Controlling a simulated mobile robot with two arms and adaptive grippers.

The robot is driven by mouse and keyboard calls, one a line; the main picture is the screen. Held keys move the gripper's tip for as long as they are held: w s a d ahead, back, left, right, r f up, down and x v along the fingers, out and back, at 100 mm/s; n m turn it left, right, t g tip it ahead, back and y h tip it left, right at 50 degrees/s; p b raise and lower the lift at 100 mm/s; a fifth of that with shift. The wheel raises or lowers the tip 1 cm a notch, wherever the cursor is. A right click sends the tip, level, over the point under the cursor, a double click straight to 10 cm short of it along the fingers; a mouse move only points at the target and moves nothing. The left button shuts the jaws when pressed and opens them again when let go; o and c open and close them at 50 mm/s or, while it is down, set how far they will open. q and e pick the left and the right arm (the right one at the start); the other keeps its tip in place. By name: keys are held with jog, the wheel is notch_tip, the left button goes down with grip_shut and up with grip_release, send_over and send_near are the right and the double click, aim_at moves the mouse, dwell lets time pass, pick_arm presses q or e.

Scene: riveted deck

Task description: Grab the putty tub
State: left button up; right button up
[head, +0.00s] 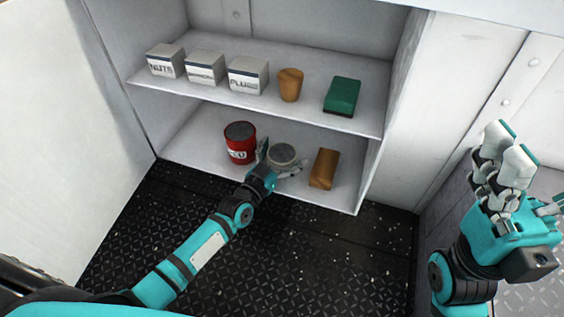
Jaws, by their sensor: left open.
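A round grey tub with a pale lid (282,153), which looks like the putty tub, stands upright on the lower shelf between a red can and a brown block. My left gripper (279,161) is open at the tub's near side. One finger is to the left of the tub and others reach along its front right. The fingers hide the tub's lower front, and I cannot tell whether they touch it. My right gripper (525,175) is raised at the right, away from the shelves, with its fingers spread and nothing between them.
The red can (240,147) stands close left of my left gripper, and the brown block (324,169) lies to the right. The upper shelf (215,101) above holds several white boxes, an orange-brown cup (290,84) and a green block (342,94). The dark deck in front is clear.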

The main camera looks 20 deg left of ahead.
pick_arm(q)
jog(key=c, duration=1.5)
